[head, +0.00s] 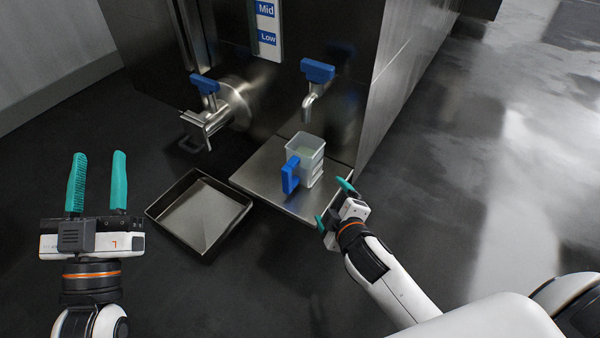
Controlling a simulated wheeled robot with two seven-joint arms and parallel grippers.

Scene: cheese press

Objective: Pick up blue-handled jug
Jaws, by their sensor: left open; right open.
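The blue-handled jug (308,156) stands upright on a flat metal plate (252,180) at the foot of the steel machine. It is clear and boxy, and its blue handle points to the front left. I cannot tell whether a finger touches the jug or plate. My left gripper (97,185) is open and empty, fingers up, far to the left of the jug.
The steel machine (345,110) rises behind the jug. A blue-handled tap (317,72) hangs above the jug. A larger valve (215,105) with a blue lever sticks out to the left. An empty metal tray (200,215) lies on the floor left of the plate. The dark floor at right is clear.

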